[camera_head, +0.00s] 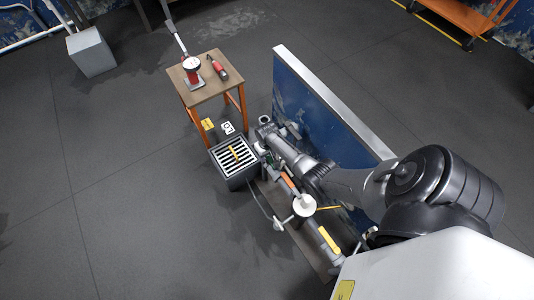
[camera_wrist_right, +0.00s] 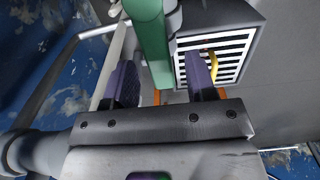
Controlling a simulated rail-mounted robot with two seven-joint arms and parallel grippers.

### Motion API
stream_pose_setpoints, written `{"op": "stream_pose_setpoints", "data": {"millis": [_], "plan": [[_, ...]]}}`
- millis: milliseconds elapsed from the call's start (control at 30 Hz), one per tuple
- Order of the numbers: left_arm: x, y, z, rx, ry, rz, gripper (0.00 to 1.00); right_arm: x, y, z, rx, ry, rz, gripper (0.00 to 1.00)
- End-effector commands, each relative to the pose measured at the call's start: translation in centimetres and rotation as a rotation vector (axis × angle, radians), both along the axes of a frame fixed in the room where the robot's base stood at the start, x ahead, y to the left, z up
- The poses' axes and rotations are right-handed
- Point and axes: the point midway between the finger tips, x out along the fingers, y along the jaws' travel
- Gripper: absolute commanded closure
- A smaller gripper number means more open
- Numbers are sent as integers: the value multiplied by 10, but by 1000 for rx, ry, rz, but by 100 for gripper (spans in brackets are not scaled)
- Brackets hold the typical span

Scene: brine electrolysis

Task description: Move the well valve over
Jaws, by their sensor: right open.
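I cannot tell for sure which part is the well valve. A yellow bar (camera_head: 235,154) lies across the slatted top of a dark box, and it also shows in the right wrist view (camera_wrist_right: 213,65). An orange bar (camera_head: 288,181) and a yellow bar (camera_head: 328,240) sit along the pipework beside the blue panel. My right gripper (camera_head: 260,147) is close to the right edge of the box. In the right wrist view its two dark fingers (camera_wrist_right: 160,85) stand apart, and a green pipe (camera_wrist_right: 150,35) runs into the space between them. My left gripper is out of view.
The slatted box (camera_head: 232,178) stands left of the blue panel (camera_head: 310,105). A small wooden table (camera_head: 208,92) behind it holds a gauge (camera_head: 192,68) and a red tool (camera_head: 218,68). A white round part (camera_head: 304,205) rises from the pipework.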

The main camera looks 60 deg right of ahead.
Motion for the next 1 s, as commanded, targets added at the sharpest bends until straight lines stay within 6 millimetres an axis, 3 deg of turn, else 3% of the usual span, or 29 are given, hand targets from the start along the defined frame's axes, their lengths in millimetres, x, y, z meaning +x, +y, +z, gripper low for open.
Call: {"op": "stream_pose_setpoints", "data": {"millis": [67, 533, 1000], "plan": [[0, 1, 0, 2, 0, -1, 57, 0, 0, 0, 0, 0, 0, 55], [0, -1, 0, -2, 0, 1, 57, 0, 0, 0, 0, 0, 0, 100], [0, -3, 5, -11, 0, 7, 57, 1, 2, 2, 0, 1, 44, 100]]}}
